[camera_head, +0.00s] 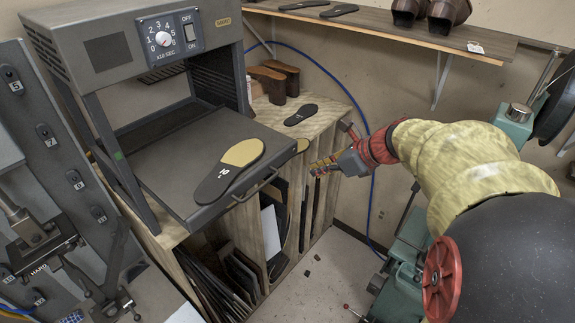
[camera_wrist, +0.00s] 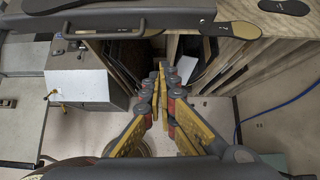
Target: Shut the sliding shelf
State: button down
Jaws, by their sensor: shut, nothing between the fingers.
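The sliding shelf (camera_head: 165,165) is a flat dark grey tray pulled out of the front of a grey machine (camera_head: 130,45) with a timer dial. A black-and-tan shoe sole (camera_head: 228,170) lies on it. A thin bar handle (camera_head: 257,187) is on its front edge. In the wrist view the shelf front (camera_wrist: 180,17) crosses the top, with its handle (camera_wrist: 98,34) at upper left. My gripper (camera_head: 316,168) is shut and empty, to the right of the handle and apart from it. Its closed fingertips (camera_wrist: 163,68) point toward the cabinet below the shelf.
The machine stands on a wooden cabinet (camera_head: 316,122) with upright slots holding dark sheets. Another sole (camera_head: 300,115) and brown shoe forms (camera_head: 275,80) lie on top. A wall shelf (camera_head: 390,30) holds shoes. Green machinery (camera_head: 405,265) stands at right. The floor before the cabinet is mostly clear.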

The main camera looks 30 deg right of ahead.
jog(key=w+r+p+x, duration=0.2)
jog(key=x, duration=1)
jog(key=shift+w+a+f+m, duration=0.25)
jog(key=shift+a+f+m, duration=0.05)
jog(key=shift+a, duration=0.2)
jog(key=shift+w, duration=0.1)
